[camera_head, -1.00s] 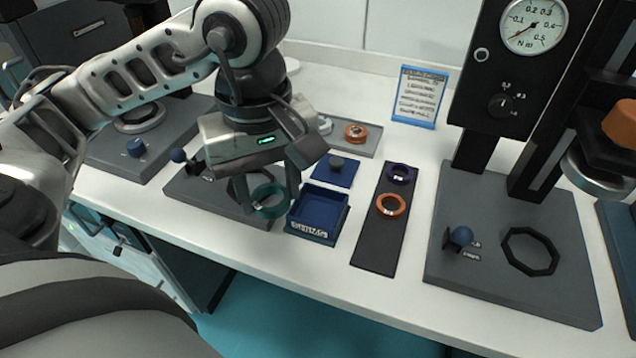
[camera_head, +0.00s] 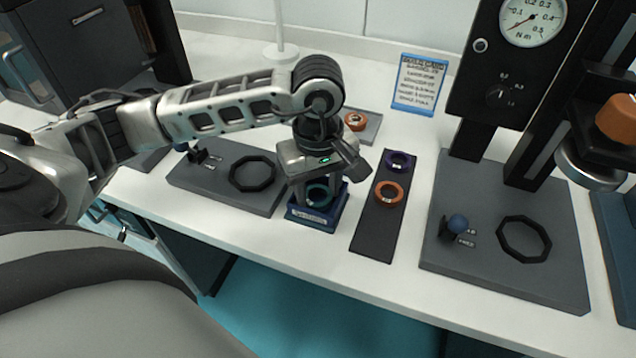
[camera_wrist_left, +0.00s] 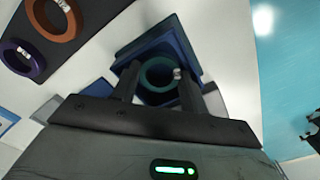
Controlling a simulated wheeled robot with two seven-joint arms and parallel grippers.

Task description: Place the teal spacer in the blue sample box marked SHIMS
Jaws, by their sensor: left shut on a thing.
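The teal spacer (camera_head: 319,196) is a ring held between the fingers of my left gripper (camera_head: 318,193). It is over the blue sample box (camera_head: 316,220), within the outline of its opening; I cannot tell whether it touches the box floor. In the left wrist view the spacer (camera_wrist_left: 158,74) shows between the two dark fingers (camera_wrist_left: 158,88), with the blue box walls (camera_wrist_left: 190,52) around it. The box label faces the front edge, too small to read surely. The gripper hides part of the box. My right gripper is not in view.
A dark strip (camera_head: 372,232) right of the box bears a purple ring (camera_head: 398,161) and an orange ring (camera_head: 389,193). A grey plate (camera_head: 210,180) with an octagonal ring lies left. A gauge press (camera_head: 500,185) stands right. A blue-framed sign (camera_head: 419,84) stands behind.

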